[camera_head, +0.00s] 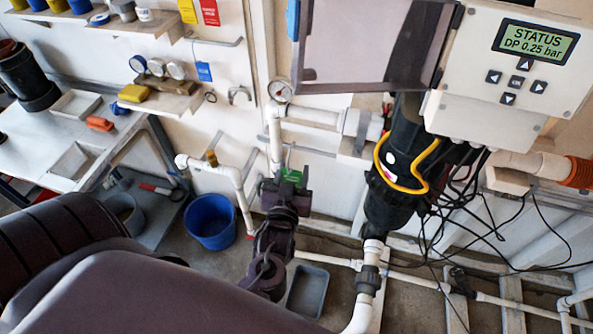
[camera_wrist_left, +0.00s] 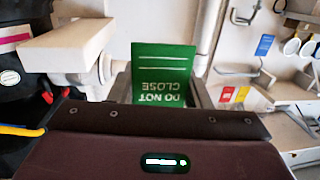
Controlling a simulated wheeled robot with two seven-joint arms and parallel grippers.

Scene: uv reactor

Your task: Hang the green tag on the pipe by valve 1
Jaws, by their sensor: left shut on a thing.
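The green tag (camera_head: 292,175) is held in my left gripper (camera_head: 286,184), in front of the white vertical pipe (camera_head: 274,145) below the round gauge. In the left wrist view the green tag (camera_wrist_left: 163,68) stands between the two fingers, its "DO NOT CLOSE" text upside down. The fingers are shut on it. A white pipe (camera_wrist_left: 205,25) runs up behind the tag in that view. I cannot tell whether the tag touches any pipe. No label for valve 1 is readable. My right gripper does not show.
A black reactor body (camera_head: 390,205) with a yellow cable and loose black wires stands to the right, under the status panel (camera_head: 515,75). Yellow, red (camera_head: 210,12) and blue (camera_head: 204,71) tags hang on the wall. A blue bucket (camera_head: 211,222) and grey tray (camera_head: 307,290) are on the floor.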

